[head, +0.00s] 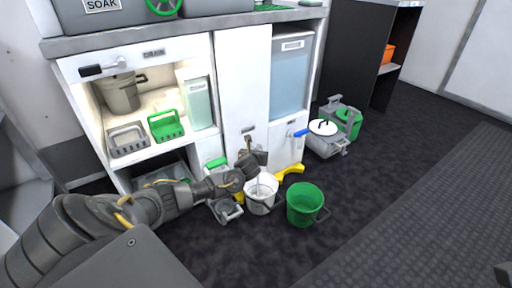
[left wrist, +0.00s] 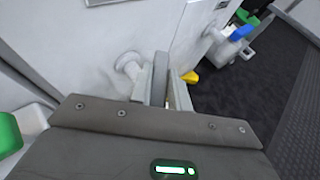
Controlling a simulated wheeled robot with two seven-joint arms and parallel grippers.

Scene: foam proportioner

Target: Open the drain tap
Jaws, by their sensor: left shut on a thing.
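My left gripper (head: 252,160) is at the white middle panel of the cabinet, low down, just above a white bucket (head: 261,194). The drain tap sticks out of this panel under a small plate. In the left wrist view its round pale flange (left wrist: 128,63) shows on the panel, left of the fingers. My left gripper (left wrist: 163,85) is shut on the tap there; the fingers hide most of the part they hold, so its angle is unclear. My right gripper does not show.
A blue-handled tap (head: 301,133) is on the panel to the right. A green bucket (head: 305,204) stands beside the white one. Yellow feet (head: 290,172) stick out at the cabinet base. A grey unit with a white lid (head: 323,127) stands farther right. The floor at right is clear.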

